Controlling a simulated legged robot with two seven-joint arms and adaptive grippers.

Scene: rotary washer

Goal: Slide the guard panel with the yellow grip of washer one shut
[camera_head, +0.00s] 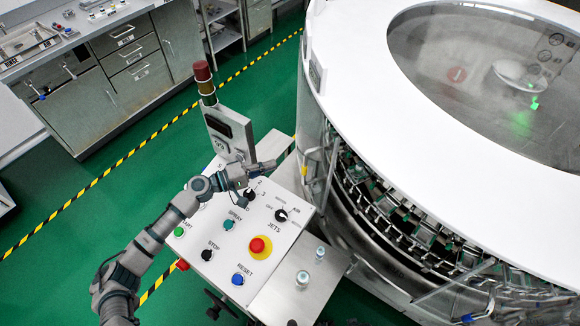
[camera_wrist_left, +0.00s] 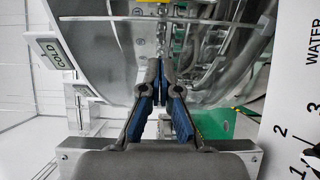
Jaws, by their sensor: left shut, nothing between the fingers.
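The rotary washer (camera_head: 480,180) stands at the right, with a white round top. A small yellow grip (camera_head: 304,169) shows low on its left side, left of an opening with metal carriers inside. The guard panel's edges are hard to make out against the metal. My left gripper (camera_head: 267,166) is shut and empty above the control console, left of the yellow grip and apart from it. In the left wrist view, its blue-padded fingers (camera_wrist_left: 160,88) meet and point at the curved washer wall. A yellow patch (camera_wrist_left: 160,8) shows at the top. My right gripper is out of view.
The control console (camera_head: 215,255) with knobs and buttons lies under my left arm. A signal tower (camera_head: 206,85) and a grey display box (camera_head: 230,135) rise behind the gripper. Small vials (camera_head: 302,279) stand on a shelf. Green floor lies open left.

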